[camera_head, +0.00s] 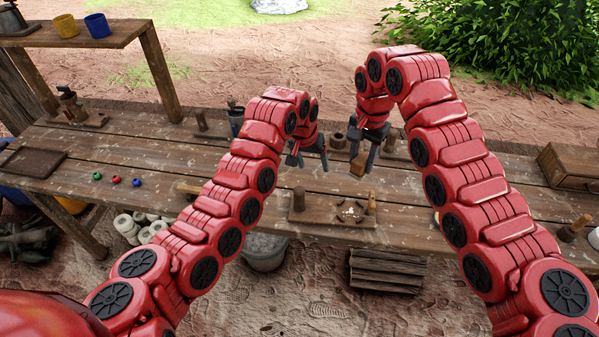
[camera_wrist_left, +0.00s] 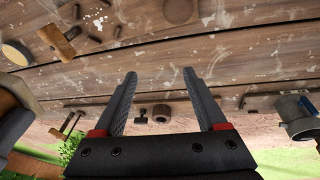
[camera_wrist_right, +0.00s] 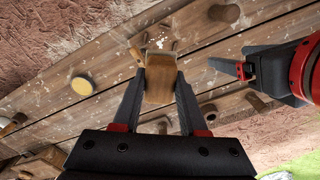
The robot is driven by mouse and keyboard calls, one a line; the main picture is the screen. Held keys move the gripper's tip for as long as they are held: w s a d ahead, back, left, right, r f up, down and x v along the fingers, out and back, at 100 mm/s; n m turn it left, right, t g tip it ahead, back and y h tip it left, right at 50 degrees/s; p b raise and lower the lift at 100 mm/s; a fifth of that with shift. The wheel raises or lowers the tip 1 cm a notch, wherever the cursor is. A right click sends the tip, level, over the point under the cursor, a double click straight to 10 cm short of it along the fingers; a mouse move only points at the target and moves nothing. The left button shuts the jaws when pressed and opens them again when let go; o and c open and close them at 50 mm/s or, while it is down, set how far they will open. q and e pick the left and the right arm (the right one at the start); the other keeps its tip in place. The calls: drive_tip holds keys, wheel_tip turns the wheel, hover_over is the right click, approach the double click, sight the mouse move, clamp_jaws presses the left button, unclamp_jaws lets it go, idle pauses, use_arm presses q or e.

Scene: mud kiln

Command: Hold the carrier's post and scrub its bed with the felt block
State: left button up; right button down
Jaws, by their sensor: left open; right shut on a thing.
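The carrier (camera_head: 324,217) is a low wooden board near the front edge of the workbench, with a post (camera_head: 298,198) at its left end and another upright (camera_head: 371,201) at its right end. Its bed (camera_head: 351,211) bears dark and pale marks; it also shows at the top of the right wrist view (camera_wrist_right: 160,38). My right gripper (camera_head: 361,170) is shut on the tan felt block (camera_wrist_right: 160,84), held above and behind the carrier. My left gripper (camera_head: 309,161) is open and empty, behind the left post, whose round top shows in the left wrist view (camera_wrist_left: 180,10).
A wooden ring (camera_head: 338,140) stands behind my grippers. A dark pot (camera_head: 236,118) is at the back, and a wooden box (camera_head: 568,165) at the far right. Small coloured balls (camera_head: 116,179) and a dark tray (camera_head: 32,162) lie on the left. Bench around the carrier is mostly clear.

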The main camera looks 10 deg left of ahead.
use_arm(q)
drive_tip(key=r+g+y, duration=0.2)
hover_over(299, 201)
drive_tip(key=w, duration=0.2)
drive_tip(key=shift+w+f+m, duration=0.1)
drive_tip(key=shift+f+m, duration=0.15)
drive_tip(key=shift+m, duration=0.05)
drive_tip(key=shift+s+f, duration=0.1)
drive_tip(key=shift+s, duration=0.1)
wheel_tip(299, 201, down, 12)
drive_tip(key=shift+r, duration=0.15)
clamp_jaws()
